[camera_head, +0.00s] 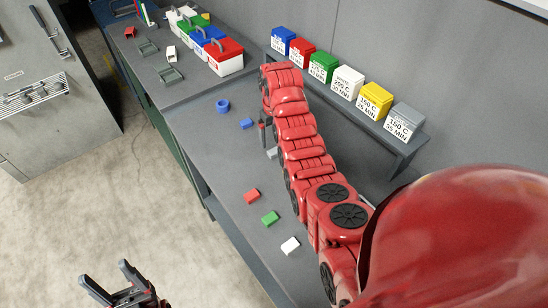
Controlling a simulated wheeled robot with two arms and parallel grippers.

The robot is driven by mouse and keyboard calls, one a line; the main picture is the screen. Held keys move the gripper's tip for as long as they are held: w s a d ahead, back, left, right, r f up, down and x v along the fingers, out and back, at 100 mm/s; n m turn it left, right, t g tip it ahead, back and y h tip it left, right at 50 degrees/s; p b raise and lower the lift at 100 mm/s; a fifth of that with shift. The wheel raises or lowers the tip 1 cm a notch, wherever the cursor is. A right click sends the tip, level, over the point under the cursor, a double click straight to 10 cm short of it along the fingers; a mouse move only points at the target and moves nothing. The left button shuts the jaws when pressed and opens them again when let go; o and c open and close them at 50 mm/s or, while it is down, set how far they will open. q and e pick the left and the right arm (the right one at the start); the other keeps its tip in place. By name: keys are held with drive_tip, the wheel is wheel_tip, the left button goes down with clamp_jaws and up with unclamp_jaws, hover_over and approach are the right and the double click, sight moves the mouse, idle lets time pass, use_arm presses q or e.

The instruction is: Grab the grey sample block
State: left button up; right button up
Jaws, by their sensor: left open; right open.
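The small grey sample block (271,153) lies on the grey workbench, close to the left side of my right arm, which may cover part of it. My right arm reaches away over the bench. Only a dark finger of my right gripper (263,136) shows beside the arm, just beyond the block; the rest is hidden. I cannot tell whether the finger touches the block. My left gripper (107,276) is open and empty at the bottom left, over the floor and away from the bench.
Lidded cases (225,57) stand at the far end.

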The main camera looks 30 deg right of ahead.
sight(274, 150)
wheel_tip(274, 150, down, 4)
drive_tip(key=p, duration=0.3)
drive_tip(key=shift+s+a+f, duration=0.1)
drive_tip(key=shift+s, duration=0.05)
drive_tip(key=shift+f, duration=0.75)
clamp_jaws()
drive_tip(key=shift+r, duration=0.2)
